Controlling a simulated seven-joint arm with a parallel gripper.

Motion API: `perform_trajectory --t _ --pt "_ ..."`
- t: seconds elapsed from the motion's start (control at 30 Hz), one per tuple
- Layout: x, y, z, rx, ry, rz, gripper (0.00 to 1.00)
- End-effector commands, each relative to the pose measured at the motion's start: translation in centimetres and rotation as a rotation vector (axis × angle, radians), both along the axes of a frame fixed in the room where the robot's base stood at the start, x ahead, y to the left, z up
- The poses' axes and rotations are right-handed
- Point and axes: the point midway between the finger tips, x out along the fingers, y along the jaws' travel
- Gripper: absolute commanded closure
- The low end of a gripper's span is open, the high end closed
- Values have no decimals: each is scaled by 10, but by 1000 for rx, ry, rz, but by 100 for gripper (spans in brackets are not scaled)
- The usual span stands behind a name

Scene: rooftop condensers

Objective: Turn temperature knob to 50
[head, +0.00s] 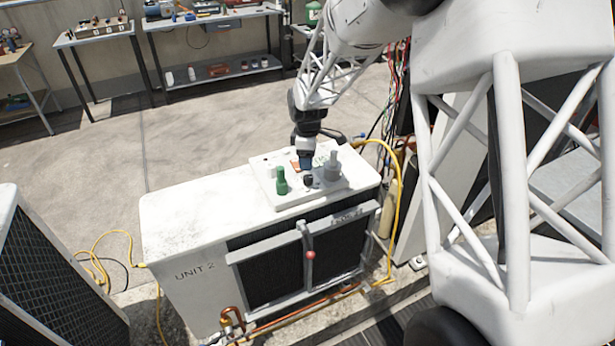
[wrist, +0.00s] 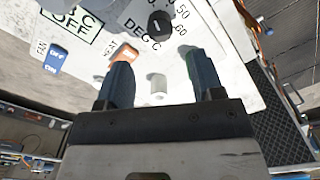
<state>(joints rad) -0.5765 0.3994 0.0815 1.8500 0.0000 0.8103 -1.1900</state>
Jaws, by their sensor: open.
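The temperature knob (wrist: 160,22) is a round black knob with a pale pointer mark. It sits on a white panel (wrist: 235,65), beside a printed scale showing 50 and 60 and the text "DEG C". In the head view the dark knob (head: 308,181) stands on the panel (head: 292,203) on top of the condenser unit. My gripper (wrist: 158,65) is open, with dark blue fingers. In the wrist view the knob appears just beyond the fingertips, not between them. In the head view my gripper (head: 306,166) is close above the panel; contact cannot be told.
A green knob (head: 282,181) and a grey fitting (head: 332,166) flank the black knob. The wrist view shows a blue switch (wrist: 57,58), an orange switch (wrist: 123,54) and a pale peg (wrist: 157,84). A yellow hose (head: 398,185) runs beside the unit.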

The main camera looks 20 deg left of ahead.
Motion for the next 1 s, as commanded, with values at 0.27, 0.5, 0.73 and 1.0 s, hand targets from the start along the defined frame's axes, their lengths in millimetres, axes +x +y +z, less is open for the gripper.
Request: perform_trajectory --t 0.27,0.5,0.73,1.0 --pt "0 0 -21 -1 1 0 39" --pt "0 0 -50 -1 2 0 39" --pt "0 0 -70 0 1 0 39" --pt "0 0 -76 0 0 -1 39"
